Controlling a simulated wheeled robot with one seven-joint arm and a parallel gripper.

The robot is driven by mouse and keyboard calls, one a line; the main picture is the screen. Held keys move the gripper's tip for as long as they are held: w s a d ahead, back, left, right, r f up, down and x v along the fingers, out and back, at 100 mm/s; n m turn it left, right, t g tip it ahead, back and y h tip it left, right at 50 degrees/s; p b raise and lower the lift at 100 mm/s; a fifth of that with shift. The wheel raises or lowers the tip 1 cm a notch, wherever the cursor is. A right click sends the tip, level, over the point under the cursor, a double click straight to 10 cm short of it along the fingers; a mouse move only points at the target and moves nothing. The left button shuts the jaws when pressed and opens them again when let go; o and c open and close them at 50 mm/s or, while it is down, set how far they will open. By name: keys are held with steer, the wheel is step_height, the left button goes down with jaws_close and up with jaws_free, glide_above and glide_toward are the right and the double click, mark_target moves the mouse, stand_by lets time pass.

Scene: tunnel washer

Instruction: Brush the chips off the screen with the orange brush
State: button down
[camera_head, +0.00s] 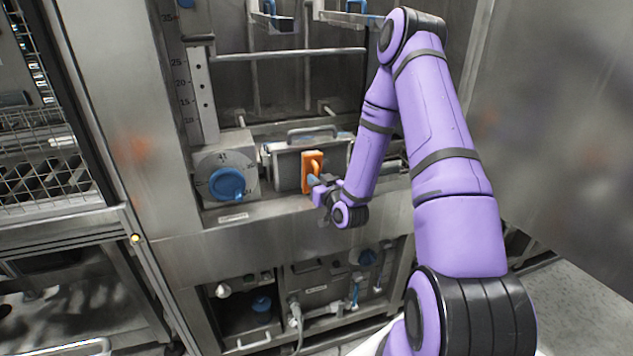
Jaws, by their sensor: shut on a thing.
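The orange brush (312,172) is upright in front of a grey metal box-shaped unit with a handle on top, inside the washer opening. My gripper (317,184) is shut on the brush at its right side. The brush appears to be against or very close to the front face of that unit (287,170), which may be the screen. I cannot make out any chips at this size. The brush's bristles are hidden from this side.
A box with a blue knob (227,184) stands just left of the unit, below a vertical scale (199,95). A horizontal rail (290,54) crosses above. A metal ledge (262,209) runs in front. A wire rack (40,165) is at far left.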

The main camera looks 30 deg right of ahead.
steer(key=shift+w+d, duration=0.25)
steer(key=shift+w, duration=0.6)
stand_by(0.3)
steer(key=shift+s+d, duration=0.2)
steer(key=shift+d, duration=0.45)
steer(key=shift+s+d, duration=0.25)
steer(key=shift+d, duration=0.35)
steer(key=shift+s+d, duration=0.2)
steer(key=shift+d, duration=0.45)
steer(key=shift+s+d, duration=0.25)
steer(key=shift+d, duration=0.75)
steer(key=shift+s+d, duration=0.2)
steer(key=shift+d, duration=0.75)
steer(key=shift+w+a, duration=0.4)
steer(key=shift+a, duration=0.9)
steer(key=shift+w+a, duration=0.35)
steer(key=shift+a, duration=0.9)
steer(key=shift+w+a, duration=0.4)
steer(key=shift+a, duration=0.9)
steer(key=shift+s, duration=0.1)
steer(key=shift+s+a, duration=0.3)
steer(key=shift+s, duration=0.65)
steer(key=shift+s+a, duration=0.25)
steer(key=shift+s, duration=0.7)
steer(key=shift+s+a, duration=0.3)
steer(key=shift+s, duration=0.65)
steer(key=shift+s, duration=0.1)
